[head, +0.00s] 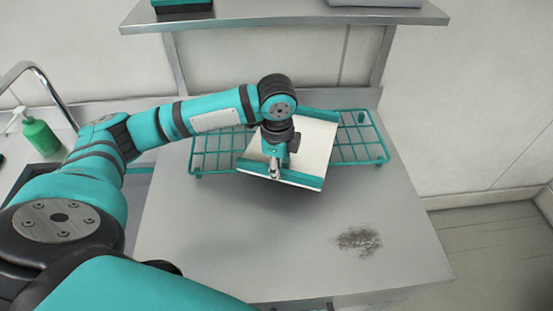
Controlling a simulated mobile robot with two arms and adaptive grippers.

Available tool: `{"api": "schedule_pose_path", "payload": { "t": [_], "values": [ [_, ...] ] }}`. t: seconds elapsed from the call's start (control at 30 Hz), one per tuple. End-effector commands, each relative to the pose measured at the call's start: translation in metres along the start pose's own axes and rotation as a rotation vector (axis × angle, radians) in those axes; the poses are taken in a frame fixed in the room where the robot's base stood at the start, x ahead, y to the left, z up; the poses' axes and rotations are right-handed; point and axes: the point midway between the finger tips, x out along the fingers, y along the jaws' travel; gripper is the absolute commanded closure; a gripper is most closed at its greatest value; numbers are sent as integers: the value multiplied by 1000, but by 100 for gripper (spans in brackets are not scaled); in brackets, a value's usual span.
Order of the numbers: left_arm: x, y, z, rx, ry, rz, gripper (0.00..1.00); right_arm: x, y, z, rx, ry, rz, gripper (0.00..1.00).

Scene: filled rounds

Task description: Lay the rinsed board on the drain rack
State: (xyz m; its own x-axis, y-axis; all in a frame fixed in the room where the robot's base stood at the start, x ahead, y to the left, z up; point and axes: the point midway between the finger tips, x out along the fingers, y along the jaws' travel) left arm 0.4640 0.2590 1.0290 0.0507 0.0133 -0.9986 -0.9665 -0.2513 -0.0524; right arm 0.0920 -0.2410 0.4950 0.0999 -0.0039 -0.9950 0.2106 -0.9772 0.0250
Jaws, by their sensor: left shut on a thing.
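The board (315,148) is white with teal strips along its far and near edges. It is over the middle of the teal wire drain rack (363,138), turned at a slant to it. Its near edge reaches past the rack's front; I cannot tell whether it touches the rack. My left gripper (274,170) comes down over the board's left part and is shut on the board near its near-left side. The arm hides some of the board and the rack's middle. My right gripper is not in view.
The grey counter (220,240) is clear in front of the rack, except for a dark speckled patch (358,240) at the right. A green soap bottle (40,135) and a curved faucet (45,80) are at the left by the sink. A shelf (280,17) spans above the back.

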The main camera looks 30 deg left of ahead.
Motion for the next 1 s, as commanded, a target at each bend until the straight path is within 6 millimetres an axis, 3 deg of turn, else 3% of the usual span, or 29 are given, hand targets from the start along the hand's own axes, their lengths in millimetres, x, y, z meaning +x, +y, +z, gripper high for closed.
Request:
{"api": "schedule_pose_path", "payload": {
  "t": [0.1, 0.23, 0.6, 0.8, 0.83, 1.0],
  "values": [
    [1, -23, 11, -4, 0, -1, 100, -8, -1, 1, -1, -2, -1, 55],
    [4, -35, 18, 1, 1, -1, 100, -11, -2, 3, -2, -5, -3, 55],
    [39, -35, 18, 3, 2, -1, 100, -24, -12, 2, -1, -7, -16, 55],
    [41, -35, 19, 3, 1, -1, 100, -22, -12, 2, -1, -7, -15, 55],
    [42, -34, 19, 3, 1, 0, 78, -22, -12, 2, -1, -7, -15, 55],
    [41, -34, 19, 3, 1, 0, 59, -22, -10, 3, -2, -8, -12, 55]
  ]
}}
